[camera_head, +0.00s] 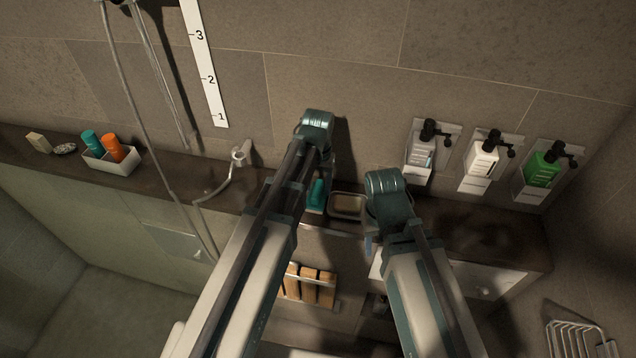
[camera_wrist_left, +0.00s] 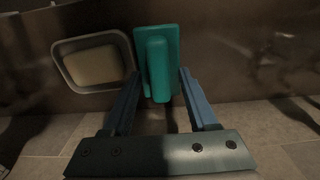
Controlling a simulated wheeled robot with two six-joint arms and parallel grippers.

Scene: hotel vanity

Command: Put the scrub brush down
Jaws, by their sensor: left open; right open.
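The teal scrub brush (camera_head: 317,192) is on the dark ledge in the head view, partly hidden by my left arm. In the left wrist view the brush (camera_wrist_left: 157,62) lies between the fingertips of my left gripper (camera_wrist_left: 158,76). The blue fingers are open, with one on each side of its raised handle. The brush appears to rest on the ledge. My right gripper (camera_head: 369,245) is open at the ledge's front, right of the brush; it is mostly hidden by its own wrist.
A soap dish (camera_head: 333,214) with a pale soap bar sits just right of the brush in the head view. A white tray (camera_head: 112,165) with teal and orange bottles stands far left. Wall dispensers (camera_head: 484,158) hang at right. A shower hose (camera_head: 137,115) hangs left of my arms.

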